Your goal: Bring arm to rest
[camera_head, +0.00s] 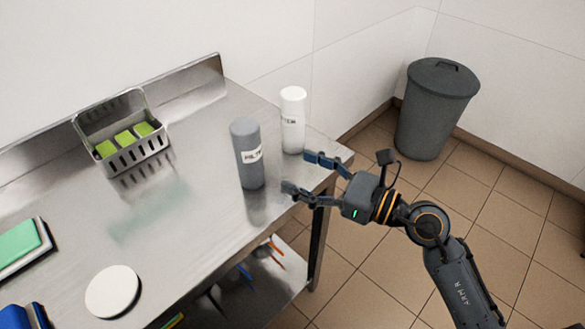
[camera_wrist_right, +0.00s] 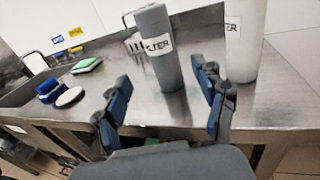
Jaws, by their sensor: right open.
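My right gripper (camera_head: 302,174) is open and empty at the right edge of the steel table (camera_head: 208,233). Its fingers point left toward a grey bottle (camera_head: 247,155) with a white label, which stands upright. A white labelled bottle (camera_head: 292,119) stands upright behind it, near the table's back right corner. In the right wrist view, the open fingers (camera_wrist_right: 165,105) frame the grey bottle (camera_wrist_right: 158,50), and the white bottle (camera_wrist_right: 245,42) is beyond the right finger. I cannot tell whether a finger touches either bottle. My left gripper is not in view.
A metal basket (camera_head: 124,144) with green sponges stands at the table's back. A white disc (camera_head: 112,291), a green pad (camera_head: 20,243) and a blue item (camera_head: 15,317) lie toward the front left. A lidded grey bin (camera_head: 436,108) stands in the corner. Tiled floor (camera_head: 385,275) is open right of the table.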

